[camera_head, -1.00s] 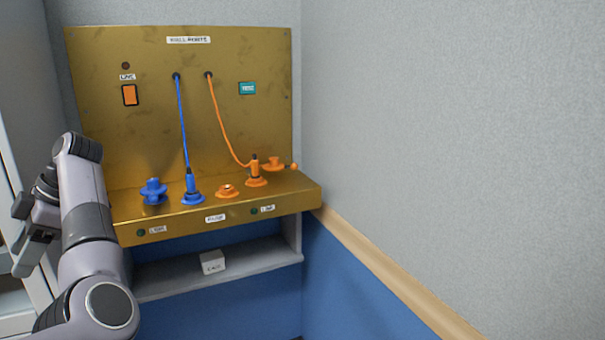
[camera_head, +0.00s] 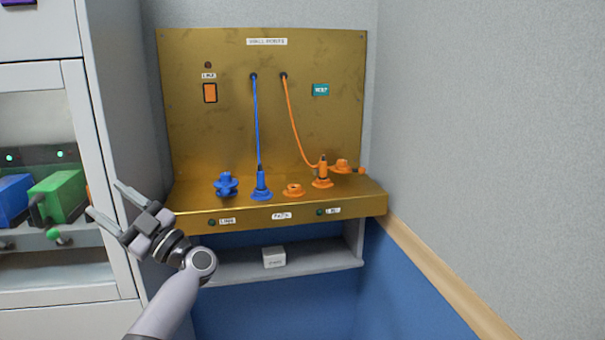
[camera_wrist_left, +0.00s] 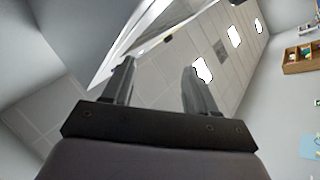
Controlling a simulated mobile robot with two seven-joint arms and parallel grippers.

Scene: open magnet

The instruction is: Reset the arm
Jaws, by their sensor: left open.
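My left gripper (camera_head: 112,206) is at the left in the head view, in front of the white cabinet and left of the brass panel's ledge. Its two fingers are spread apart with nothing between them. In the left wrist view the open fingers (camera_wrist_left: 158,85) show against the ceiling, with no object between them. The left arm comes up from the bottom of the head view. My right gripper is in neither view.
A brass wall panel (camera_head: 225,125) carries a blue plug (camera_head: 261,185) and an orange plug (camera_head: 322,172) on cables. A white cabinet (camera_head: 105,130) holding a green box (camera_head: 58,196) stands left. A white block (camera_head: 274,257) sits on the lower shelf. Grey wall fills the right.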

